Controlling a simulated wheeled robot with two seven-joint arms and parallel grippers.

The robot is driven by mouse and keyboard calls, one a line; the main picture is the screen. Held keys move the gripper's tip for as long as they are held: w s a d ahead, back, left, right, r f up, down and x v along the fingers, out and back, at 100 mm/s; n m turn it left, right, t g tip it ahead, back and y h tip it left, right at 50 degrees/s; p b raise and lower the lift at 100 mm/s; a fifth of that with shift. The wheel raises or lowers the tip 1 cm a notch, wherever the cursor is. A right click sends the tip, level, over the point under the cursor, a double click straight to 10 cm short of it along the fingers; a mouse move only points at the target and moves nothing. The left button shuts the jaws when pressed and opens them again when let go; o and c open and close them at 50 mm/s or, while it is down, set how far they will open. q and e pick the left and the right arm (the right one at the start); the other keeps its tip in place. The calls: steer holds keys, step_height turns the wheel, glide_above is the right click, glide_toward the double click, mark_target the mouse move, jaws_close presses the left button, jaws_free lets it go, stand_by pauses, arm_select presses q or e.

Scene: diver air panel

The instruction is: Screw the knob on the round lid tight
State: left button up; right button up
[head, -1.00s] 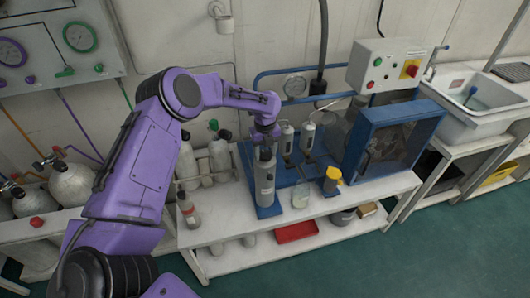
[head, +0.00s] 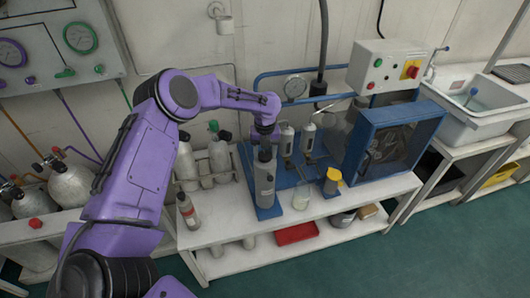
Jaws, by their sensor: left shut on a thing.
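A grey upright cylinder (head: 265,184) stands at the left end of the blue base (head: 270,212) on the white bench. My left gripper (head: 265,143) points down onto the top of this cylinder and is shut there. The round lid and its knob are hidden by the gripper or too small to make out. My right gripper does not show.
Two smaller filter housings (head: 287,139) stand right of the gripper. A blue frame box (head: 392,143), a yellow-topped cup (head: 332,182) and a glass beaker (head: 301,197) are further right. Several bottles (head: 219,157) stand left, close to my arm. A pressure gauge (head: 295,86) sits behind.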

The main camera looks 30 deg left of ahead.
mark_target(265, 154)
arm_select(q)
steer(key=o, duration=1)
steer(key=shift+o, duration=0.2)
step_height(265, 154, up, 11)
steer(key=b, duration=0.1)
steer(key=shift+f, duration=0.2)
